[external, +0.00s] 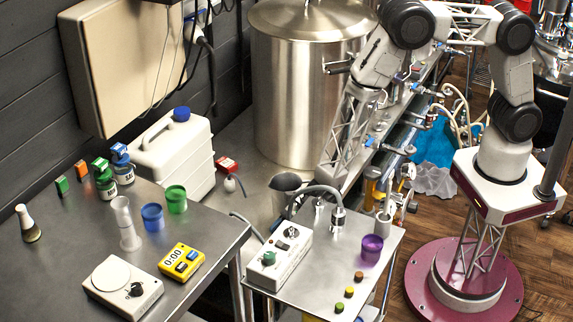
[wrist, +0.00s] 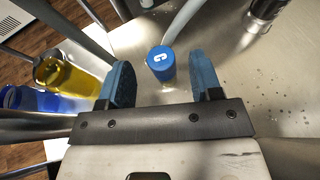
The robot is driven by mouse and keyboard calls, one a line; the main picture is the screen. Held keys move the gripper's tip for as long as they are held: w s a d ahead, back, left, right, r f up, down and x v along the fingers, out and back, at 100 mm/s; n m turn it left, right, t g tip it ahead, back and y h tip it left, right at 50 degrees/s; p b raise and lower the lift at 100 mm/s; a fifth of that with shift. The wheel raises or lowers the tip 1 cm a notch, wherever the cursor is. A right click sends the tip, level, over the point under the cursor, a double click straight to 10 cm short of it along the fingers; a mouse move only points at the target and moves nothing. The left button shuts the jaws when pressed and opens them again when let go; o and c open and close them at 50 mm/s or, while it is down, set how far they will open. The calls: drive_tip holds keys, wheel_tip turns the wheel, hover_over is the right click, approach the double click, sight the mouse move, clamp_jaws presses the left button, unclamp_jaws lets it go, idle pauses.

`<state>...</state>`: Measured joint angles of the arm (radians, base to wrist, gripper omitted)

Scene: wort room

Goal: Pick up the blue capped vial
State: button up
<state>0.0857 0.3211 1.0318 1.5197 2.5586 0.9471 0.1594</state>
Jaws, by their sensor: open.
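The blue capped vial (wrist: 161,63) stands on a pale metal surface in the wrist view, seen from above, with a white C-like mark on its cap. My gripper (wrist: 162,78) is open, with one blue fingertip on each side of the picture's middle. The vial lies between the lines of the fingers, slightly nearer the left one, with visible gaps on both sides. It is not held. In the external view my arm reaches toward the middle, but I cannot clearly make out the fingers or this vial there.
In the wrist view a yellow cup (wrist: 62,77) and blue cup (wrist: 28,99) are at left, a pale tube (wrist: 185,24) is beyond the vial, and a metal cylinder (wrist: 264,15) is upper right. A large steel pot (external: 305,95) stands beside my arm in the external view.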

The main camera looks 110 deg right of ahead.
drive_tip(key=shift+x, duration=2.2)
drive_tip(key=c, duration=1)
drive_tip(key=shift+r, duration=0.2)
wheel_tip(320, 180, up, 10)
drive_tip(key=shift+f, duration=0.15)
